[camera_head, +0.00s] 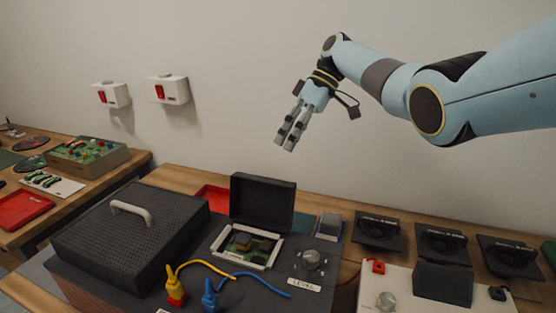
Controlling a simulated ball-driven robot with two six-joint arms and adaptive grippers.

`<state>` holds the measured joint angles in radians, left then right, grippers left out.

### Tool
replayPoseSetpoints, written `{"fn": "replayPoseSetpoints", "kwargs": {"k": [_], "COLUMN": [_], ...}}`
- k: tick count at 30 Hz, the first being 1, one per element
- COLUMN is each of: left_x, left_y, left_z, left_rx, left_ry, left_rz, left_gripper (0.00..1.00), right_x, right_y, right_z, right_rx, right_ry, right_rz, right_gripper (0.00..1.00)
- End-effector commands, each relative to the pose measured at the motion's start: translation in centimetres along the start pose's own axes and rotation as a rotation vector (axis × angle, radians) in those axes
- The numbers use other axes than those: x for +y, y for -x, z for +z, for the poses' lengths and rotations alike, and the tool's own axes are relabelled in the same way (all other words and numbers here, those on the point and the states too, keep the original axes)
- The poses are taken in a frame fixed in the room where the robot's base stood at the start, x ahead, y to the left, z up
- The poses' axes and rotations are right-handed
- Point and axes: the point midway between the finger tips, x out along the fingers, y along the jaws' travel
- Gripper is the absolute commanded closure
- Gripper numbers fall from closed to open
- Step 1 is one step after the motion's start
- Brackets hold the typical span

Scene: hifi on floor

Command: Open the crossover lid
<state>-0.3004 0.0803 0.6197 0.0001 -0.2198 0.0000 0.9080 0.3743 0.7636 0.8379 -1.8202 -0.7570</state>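A dark, flat lid (263,203) stands upright at the back edge of a pale-framed opening in the dark unit's top. The opening is uncovered, and a green circuit board (249,243) with brown and dark parts shows inside it. My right gripper (287,144) hangs in front of the wall, well above the lid and apart from it. Its two fingers point down and lie close together, with nothing between them. My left gripper is not in view.
A dark perforated cover (134,233) with a pale handle lies left of the opening. Yellow (175,289) and blue (210,298) plugs with cables stand in front. A knob (311,259) is to the right. Several black speaker-like units (443,244) stand farther right.

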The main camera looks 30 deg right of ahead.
Motion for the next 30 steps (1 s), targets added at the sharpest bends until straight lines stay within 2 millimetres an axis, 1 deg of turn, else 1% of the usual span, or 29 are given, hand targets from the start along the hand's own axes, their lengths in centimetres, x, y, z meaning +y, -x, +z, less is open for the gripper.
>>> {"fn": "replayPoseSetpoints", "kwargs": {"k": [1,6,9,15,18,20,22,23,24,25,26,27,28,29,30], "left_x": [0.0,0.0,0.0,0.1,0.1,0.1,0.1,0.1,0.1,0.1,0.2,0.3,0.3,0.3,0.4], "left_y": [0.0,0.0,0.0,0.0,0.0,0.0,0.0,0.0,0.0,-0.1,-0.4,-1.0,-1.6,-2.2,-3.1], "left_z": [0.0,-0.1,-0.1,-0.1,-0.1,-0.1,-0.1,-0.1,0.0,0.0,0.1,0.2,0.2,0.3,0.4], "left_rx": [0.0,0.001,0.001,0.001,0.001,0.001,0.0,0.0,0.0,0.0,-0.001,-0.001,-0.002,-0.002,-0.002], "left_ry": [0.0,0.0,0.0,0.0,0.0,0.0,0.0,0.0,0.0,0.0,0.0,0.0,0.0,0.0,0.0], "left_rz": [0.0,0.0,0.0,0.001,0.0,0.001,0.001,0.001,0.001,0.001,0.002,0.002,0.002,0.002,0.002], "left_gripper": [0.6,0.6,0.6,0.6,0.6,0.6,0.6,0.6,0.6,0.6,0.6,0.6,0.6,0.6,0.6], "right_x": [0.0,0.0,0.0,0.0,0.0,0.4,0.9,1.0,0.9,1.0,1.1,1.6,1.8,2.0,2.4], "right_y": [1.0,2.6,2.9,2.9,2.9,2.9,3.5,4.2,5.9,7.4,8.7,10.1,11.0,11.9,12.8], "right_z": [0.0,0.0,0.0,0.0,0.0,-0.5,-3.0,-4.8,-7.5,-9.3,-10.7,-11.8,-12.3,-12.4,-12.1], "right_rx": [0.001,-0.001,-0.001,-0.001,0.0,0.024,0.132,0.208,0.331,0.432,0.534,0.667,0.765,0.858,0.975], "right_ry": [0.0,-0.001,-0.001,0.0,-0.019,-0.067,-0.154,-0.191,-0.242,-0.284,-0.332,-0.404,-0.46,-0.514,-0.589], "right_rz": [0.002,0.0,0.0,-0.001,0.0,0.017,0.049,0.062,0.075,0.079,0.071,0.049,0.02,-0.016,-0.077], "right_gripper": [0.66,0.66,0.66,0.66,0.79,0.87,0.96,1.0,1.0,1.0,1.0,1.0,1.0,1.0,1.0]}}
